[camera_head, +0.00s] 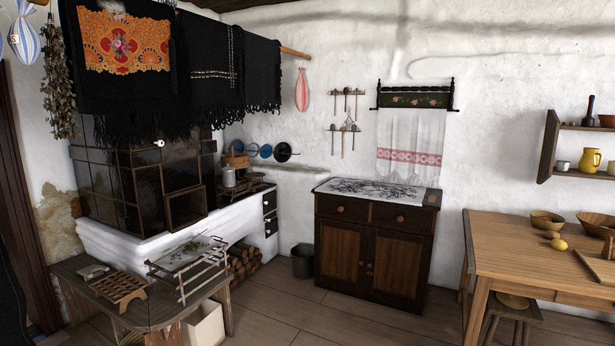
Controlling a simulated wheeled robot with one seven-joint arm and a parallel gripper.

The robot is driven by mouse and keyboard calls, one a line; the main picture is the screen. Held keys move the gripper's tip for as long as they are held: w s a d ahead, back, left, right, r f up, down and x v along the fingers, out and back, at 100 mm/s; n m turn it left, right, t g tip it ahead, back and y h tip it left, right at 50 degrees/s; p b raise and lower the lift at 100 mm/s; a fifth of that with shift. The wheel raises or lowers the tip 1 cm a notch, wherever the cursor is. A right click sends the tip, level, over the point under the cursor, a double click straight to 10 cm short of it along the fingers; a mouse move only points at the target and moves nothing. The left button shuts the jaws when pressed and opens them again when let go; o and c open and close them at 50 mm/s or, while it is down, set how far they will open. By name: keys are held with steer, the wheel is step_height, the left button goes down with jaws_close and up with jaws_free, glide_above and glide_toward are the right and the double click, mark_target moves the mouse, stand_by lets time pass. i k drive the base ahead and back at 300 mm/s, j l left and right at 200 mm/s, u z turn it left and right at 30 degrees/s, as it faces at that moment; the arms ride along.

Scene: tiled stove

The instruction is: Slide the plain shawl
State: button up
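Black fringed shawls hang side by side over a wooden pole (295,52) above the tiled stove (118,180). The plain black shawl (262,75) appears to be the one at the right end, with no pattern that I can see. Left of it hangs a black shawl with thin white stripes (205,55). Further left hangs a black shawl with an orange floral panel (122,42). The edges between the dark shawls are hard to make out. The pole's bare end sticks out to the right of the plain shawl. My gripper is not in view.
A wooden bench (150,308) with a rack and a tray stands before the stove. A dark cabinet (373,245) stands against the back wall, and a wooden table (530,255) at the right. The floor (330,315) between bench and table is clear.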

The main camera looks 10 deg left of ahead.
mark_target(263, 72)
steer(key=i+j+u, duration=0.3)
steer(key=i, duration=0.6)
steer(key=i+u, duration=0.35)
steer(key=i, duration=2.8)
